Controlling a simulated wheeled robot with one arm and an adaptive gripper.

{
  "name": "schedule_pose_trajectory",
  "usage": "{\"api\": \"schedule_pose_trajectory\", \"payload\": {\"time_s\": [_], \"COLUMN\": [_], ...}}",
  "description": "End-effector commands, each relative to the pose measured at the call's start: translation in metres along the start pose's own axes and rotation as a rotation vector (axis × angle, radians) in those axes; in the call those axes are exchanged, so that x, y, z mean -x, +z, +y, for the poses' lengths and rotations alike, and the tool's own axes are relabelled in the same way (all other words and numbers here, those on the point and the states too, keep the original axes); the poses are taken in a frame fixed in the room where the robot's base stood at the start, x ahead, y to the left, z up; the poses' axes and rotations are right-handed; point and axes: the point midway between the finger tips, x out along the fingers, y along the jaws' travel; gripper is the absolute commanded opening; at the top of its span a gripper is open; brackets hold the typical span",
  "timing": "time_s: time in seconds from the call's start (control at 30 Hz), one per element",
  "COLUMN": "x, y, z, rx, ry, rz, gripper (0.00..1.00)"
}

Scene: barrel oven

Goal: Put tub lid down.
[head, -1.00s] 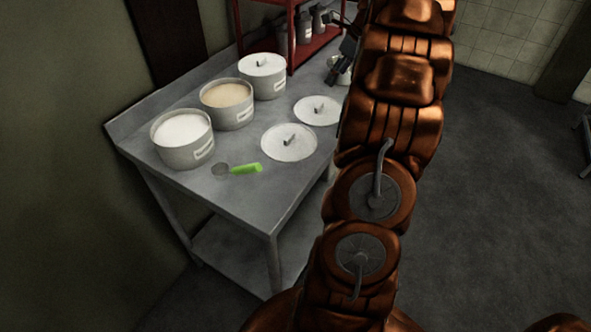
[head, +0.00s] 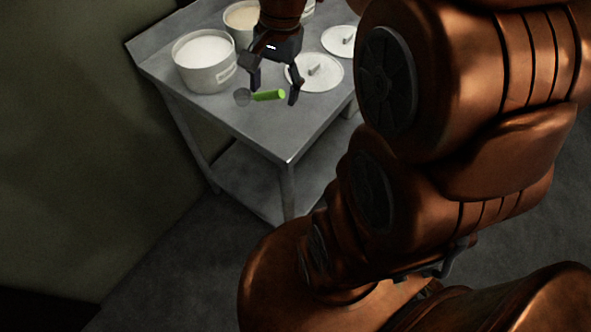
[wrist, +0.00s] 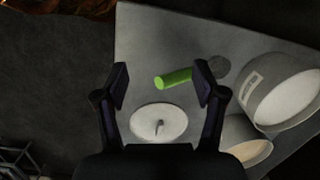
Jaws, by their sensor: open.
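A round white tub lid (head: 316,73) with a small upright handle lies flat on the metal table, and it also shows in the wrist view (wrist: 158,124). A second such lid (head: 339,41) lies farther back, partly hidden by my arm. My gripper (head: 272,94) is open and empty above the table, near the scoop with the green handle (head: 268,95). In the wrist view the green handle (wrist: 174,79) shows between the open fingers (wrist: 162,80). I cannot tell how high the fingers are above it.
A tub with white contents (head: 204,62) stands at the table's left side. A tub with tan contents (head: 242,20) stands behind it, and a third is partly hidden. The table's front corner (head: 285,150) is clear.

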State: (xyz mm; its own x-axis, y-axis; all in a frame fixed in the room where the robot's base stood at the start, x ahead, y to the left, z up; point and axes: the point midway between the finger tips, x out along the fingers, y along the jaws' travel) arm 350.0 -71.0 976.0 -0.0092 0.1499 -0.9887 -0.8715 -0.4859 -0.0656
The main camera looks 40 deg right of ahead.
Motion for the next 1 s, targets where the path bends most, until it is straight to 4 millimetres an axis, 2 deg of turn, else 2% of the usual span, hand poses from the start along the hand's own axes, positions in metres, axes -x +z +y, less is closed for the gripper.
{"api": "schedule_pose_trajectory", "payload": {"time_s": [0.03,0.2,0.4,0.63,1.0], "x": [-0.005,-0.025,-0.046,-0.059,-0.058], "y": [0.02,0.073,0.115,0.132,0.133], "z": [0.006,0.038,0.08,0.106,0.108], "rx": [0.101,0.455,0.821,1.027,1.044], "ry": [0.02,0.093,0.169,0.212,0.215], "rz": [0.0,-0.01,-0.032,-0.053,-0.054], "gripper": [0.7,0.7,0.7,0.7,0.7]}}
